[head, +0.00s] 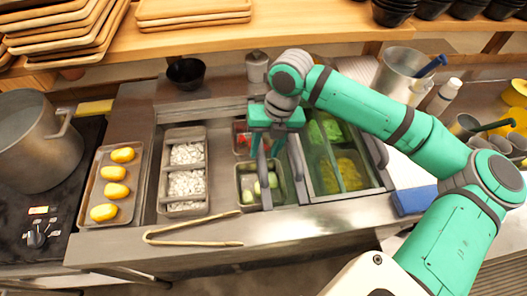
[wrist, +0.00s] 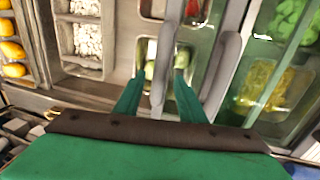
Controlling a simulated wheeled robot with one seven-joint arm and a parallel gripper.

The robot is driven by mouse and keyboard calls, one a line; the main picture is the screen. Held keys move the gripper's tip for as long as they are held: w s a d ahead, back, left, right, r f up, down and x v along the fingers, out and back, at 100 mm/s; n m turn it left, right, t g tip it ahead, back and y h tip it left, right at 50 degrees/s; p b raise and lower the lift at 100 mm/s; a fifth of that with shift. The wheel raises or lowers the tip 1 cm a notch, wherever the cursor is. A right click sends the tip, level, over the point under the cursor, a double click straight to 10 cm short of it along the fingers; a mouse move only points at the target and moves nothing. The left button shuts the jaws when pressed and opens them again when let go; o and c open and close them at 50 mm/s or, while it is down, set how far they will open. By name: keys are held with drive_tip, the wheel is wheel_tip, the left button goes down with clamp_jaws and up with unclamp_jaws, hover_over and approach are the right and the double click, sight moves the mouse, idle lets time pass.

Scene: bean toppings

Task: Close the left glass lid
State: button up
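The left glass lid's edge is hard to make out; a grey upright handle bar (head: 264,178), apparently its handle, stands over the middle of the topping counter. The same bar (wrist: 161,60) shows in the wrist view. A second grey handle bar (head: 296,165) stands just right of it. My gripper (head: 266,148) points down over the counter. In the wrist view my gripper (wrist: 160,82) has its two green fingers apart, one on each side of the left bar, with gaps visible. The glass on the right (head: 322,165) covers green and yellow toppings. The white topping bins on the left look uncovered.
A steel tray with two white-filled bins (head: 186,211) is left of my gripper. Wooden tongs (head: 190,241) lie along the front edge. A tray of yellow items (head: 105,226) and a pot (head: 33,140) stand farther left. A blue block (head: 412,201) lies right.

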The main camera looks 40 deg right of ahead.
drive_tip(key=shift+w+a+f, duration=0.15)
drive_tip(key=shift+a+f, duration=0.05)
drive_tip(key=shift+f, duration=0.9)
